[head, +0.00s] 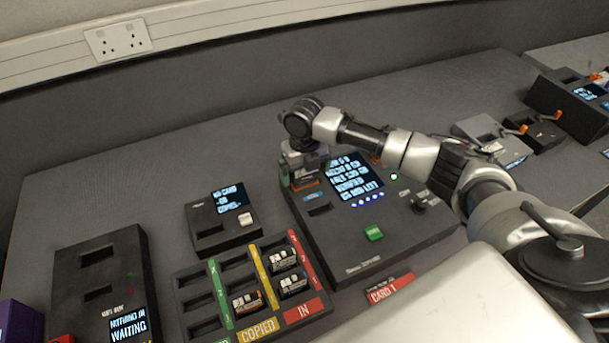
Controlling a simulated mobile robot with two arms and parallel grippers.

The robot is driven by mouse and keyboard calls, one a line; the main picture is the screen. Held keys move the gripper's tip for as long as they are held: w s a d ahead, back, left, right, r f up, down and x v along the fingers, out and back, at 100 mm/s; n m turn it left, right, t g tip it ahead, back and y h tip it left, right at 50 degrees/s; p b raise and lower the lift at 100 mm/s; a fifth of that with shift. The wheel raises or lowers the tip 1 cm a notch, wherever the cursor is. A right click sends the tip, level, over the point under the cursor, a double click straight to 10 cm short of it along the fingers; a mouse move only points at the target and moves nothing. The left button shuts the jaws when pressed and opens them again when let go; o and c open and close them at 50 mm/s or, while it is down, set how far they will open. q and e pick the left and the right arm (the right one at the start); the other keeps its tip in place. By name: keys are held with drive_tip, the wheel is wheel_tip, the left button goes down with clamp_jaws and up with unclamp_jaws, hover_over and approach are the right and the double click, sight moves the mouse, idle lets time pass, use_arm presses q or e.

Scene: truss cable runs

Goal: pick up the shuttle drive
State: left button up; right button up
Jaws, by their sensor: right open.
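My right gripper (303,162) is open. It points down over the back-left corner of the dark copier box (345,245). An orange-edged block (305,183) shows just below the fingers at that corner. It may be the shuttle drive, but the gripper hides most of it. I cannot tell whether the fingers touch it or stand around it. The copier has a lit text screen (352,179), a row of blue lights and a green button (374,233). My left gripper is not in view.
A slotted tray (187,305) with red, yellow and green strips holds several small cards. A small screened box (222,219) stands behind it. A dark "WAITING" box (98,262) is at left. More devices (570,103) stand at far right. The back of the bench is clear.

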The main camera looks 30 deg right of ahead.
drive_tip(key=shift+c, duration=0.5)
drive_tip(key=c, duration=1)
drive_tip(key=shift+w+r, duration=0.1)
drive_tip(key=shift+r, duration=0.1)
